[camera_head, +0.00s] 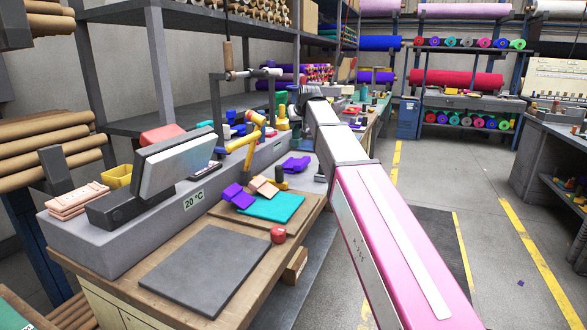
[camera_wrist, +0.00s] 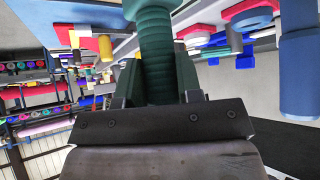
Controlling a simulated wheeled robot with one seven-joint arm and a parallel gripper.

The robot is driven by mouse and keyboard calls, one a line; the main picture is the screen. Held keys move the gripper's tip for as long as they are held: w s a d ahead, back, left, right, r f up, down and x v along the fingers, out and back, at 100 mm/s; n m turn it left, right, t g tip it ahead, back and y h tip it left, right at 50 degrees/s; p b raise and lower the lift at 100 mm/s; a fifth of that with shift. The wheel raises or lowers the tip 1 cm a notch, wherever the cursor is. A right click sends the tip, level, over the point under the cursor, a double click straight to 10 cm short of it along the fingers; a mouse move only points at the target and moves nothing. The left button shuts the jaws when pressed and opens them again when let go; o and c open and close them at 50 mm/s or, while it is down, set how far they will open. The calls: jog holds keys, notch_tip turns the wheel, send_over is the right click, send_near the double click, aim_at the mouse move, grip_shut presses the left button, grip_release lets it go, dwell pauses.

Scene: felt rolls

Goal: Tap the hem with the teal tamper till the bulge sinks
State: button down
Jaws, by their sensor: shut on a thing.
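My gripper (camera_wrist: 156,98) is shut on the dark teal tamper (camera_wrist: 156,50), whose ridged handle stands between the fingers in the wrist view. The tamper's far end is cut off by the frame edge. In the head view my arm reaches forward over the right side of the bench, and its dark end (camera_head: 310,94) is small and far off; the tamper cannot be made out there. I cannot pick out the hem or its bulge in either view. A flat teal cloth (camera_head: 272,208) lies on a wooden board on the near bench.
Purple felt (camera_head: 238,195) and a red round object (camera_head: 278,234) sit near the cloth. A grey mat (camera_head: 205,270) covers the front of the bench.

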aim_at(297, 139)
notch_tip(297, 139, down, 7)
jog(key=shift+r, duration=3.5)
jog(key=shift+r, duration=2.5)
